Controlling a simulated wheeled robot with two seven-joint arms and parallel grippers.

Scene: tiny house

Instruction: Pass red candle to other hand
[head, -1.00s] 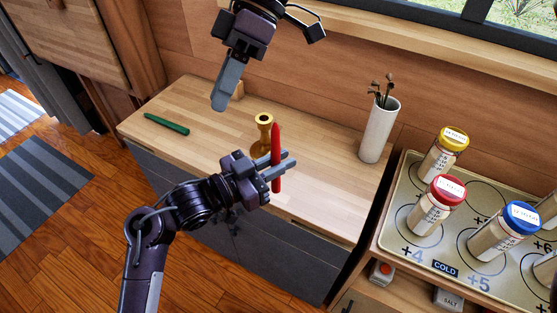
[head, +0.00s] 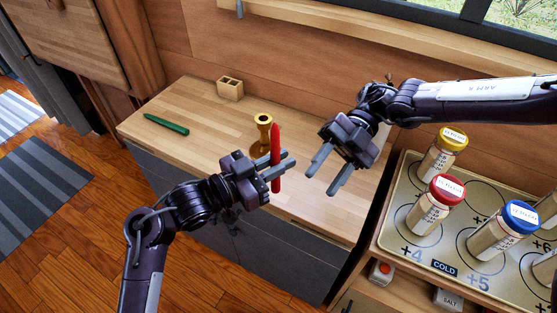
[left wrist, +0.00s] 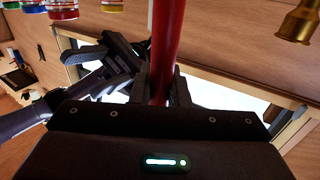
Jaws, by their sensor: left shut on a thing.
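The red candle (head: 275,142) stands upright in my left gripper (head: 290,160), which is shut on its middle above the front part of the wooden counter. In the left wrist view the candle (left wrist: 166,45) runs between the two fingers. My right gripper (head: 319,185) is open and empty, just right of the candle, its fingers pointing down-left and apart from it. My right gripper also shows at the left in the left wrist view (left wrist: 85,62).
A brass candlestick (head: 263,122) stands behind the candle. A tray (head: 412,176) with several jars is at the right. My right arm mostly hides the white vase.

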